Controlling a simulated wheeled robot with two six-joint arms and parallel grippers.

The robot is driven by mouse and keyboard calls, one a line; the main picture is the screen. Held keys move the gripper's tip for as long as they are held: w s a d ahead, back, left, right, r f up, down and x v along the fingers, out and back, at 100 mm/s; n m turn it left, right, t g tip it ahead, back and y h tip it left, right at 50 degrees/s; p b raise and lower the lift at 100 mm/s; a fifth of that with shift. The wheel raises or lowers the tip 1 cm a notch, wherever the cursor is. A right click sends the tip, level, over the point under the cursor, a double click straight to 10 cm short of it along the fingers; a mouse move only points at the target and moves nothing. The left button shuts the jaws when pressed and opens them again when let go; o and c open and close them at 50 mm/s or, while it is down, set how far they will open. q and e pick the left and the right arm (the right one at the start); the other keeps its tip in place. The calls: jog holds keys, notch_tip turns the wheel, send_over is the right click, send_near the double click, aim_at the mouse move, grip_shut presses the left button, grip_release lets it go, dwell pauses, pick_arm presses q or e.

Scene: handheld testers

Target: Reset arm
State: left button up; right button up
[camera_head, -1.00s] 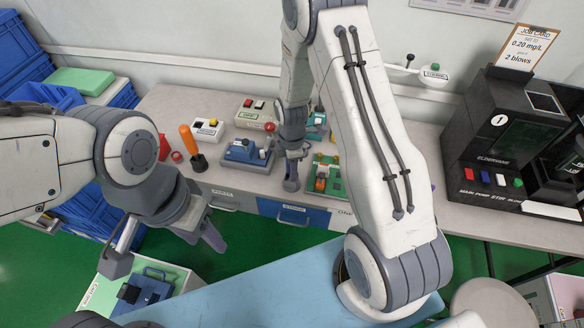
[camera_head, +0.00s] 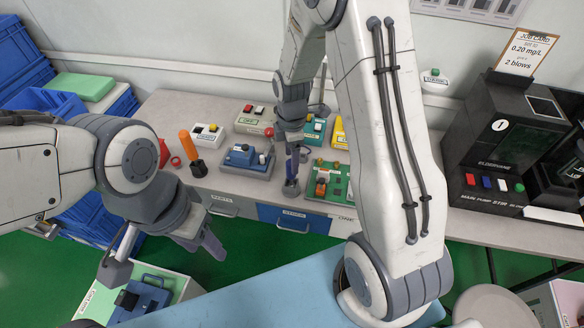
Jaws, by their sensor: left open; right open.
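My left gripper (camera_head: 163,256) hangs at the left, in front of the bench and above the floor, near a pale box labelled on its side (camera_head: 188,290). Its fingers are spread wide with nothing between them. My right gripper (camera_head: 291,184) points down over the bench, just left of a green board (camera_head: 335,190) with orange parts and right of a blue tester (camera_head: 243,159). It is seen nearly edge-on; it is open and I see nothing held in it. My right arm's large white links cover part of the bench behind them.
On the bench (camera_head: 165,110) stand a white tester (camera_head: 206,134), a green-grey tester (camera_head: 254,120), an orange-handled tool (camera_head: 189,147) and a teal tester (camera_head: 314,130). A black machine (camera_head: 500,135) stands at the right. Blue crates (camera_head: 22,55) are stacked at the left.

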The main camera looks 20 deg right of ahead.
jog(key=shift+r, duration=1.2)
jog(key=s+a+r+m, duration=0.3)
jog(key=s+a+r, duration=0.5)
jog(key=a, duration=0.2)
jog(key=s+a+r+m, duration=0.2)
jog(key=s+m, duration=0.1)
jog(key=s, duration=0.5)
jog(key=s+a+r+m+y, duration=0.1)
jog(key=s+a+r+m, duration=0.1)
jog(key=s, duration=0.5)
jog(key=shift+s+r+m, duration=0.3)
jog(key=shift+s+m, duration=0.05)
jog(key=shift+m, duration=0.35)
jog(key=shift+a, duration=0.1)
